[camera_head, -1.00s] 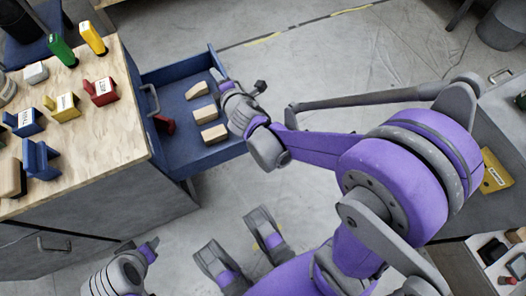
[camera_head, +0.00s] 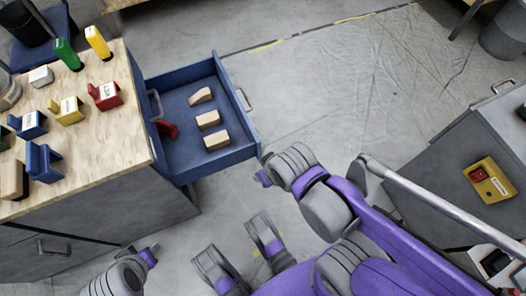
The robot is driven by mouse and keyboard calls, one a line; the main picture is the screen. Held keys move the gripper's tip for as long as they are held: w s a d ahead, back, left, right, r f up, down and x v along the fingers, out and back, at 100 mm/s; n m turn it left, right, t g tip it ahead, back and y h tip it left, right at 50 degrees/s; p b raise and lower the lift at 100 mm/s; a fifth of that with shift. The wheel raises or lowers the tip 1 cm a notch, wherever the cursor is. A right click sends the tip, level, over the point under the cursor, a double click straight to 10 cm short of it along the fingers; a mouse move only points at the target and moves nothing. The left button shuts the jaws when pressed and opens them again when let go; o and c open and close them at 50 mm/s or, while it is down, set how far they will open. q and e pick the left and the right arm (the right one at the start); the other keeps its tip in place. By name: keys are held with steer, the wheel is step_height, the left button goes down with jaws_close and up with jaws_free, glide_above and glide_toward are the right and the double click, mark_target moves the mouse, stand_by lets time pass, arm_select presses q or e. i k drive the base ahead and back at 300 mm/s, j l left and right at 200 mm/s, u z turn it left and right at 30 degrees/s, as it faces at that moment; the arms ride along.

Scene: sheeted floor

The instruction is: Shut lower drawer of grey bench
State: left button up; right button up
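The grey bench (camera_head: 95,225) with a pale wooden top stands at the left. A blue drawer (camera_head: 215,172) is pulled out from its right side, below a closed-looking front with a handle (camera_head: 154,104). The open drawer's own handle (camera_head: 243,99) is on its right-hand front. Inside lie three wooden blocks (camera_head: 209,120) and a red item (camera_head: 168,129). My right gripper (camera_head: 264,177) is just off the drawer's near front corner; whether it touches is unclear, and its fingers are mostly hidden. My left gripper (camera_head: 149,256) is at the lower left, apart from the drawer, its opening unclear.
Several coloured items, including a green one (camera_head: 68,54) and a yellow one (camera_head: 98,43), stand on the bench top. A grey cabinet at the right holds a yellow box (camera_head: 488,180). Bare floor (camera_head: 340,100) lies right of the drawer.

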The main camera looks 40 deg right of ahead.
mark_target(188, 159)
steer(key=l+u, duration=0.1)
steer(key=l, duration=1.65)
steer(key=k+l+z, duration=0.1)
steer(key=z, duration=0.35)
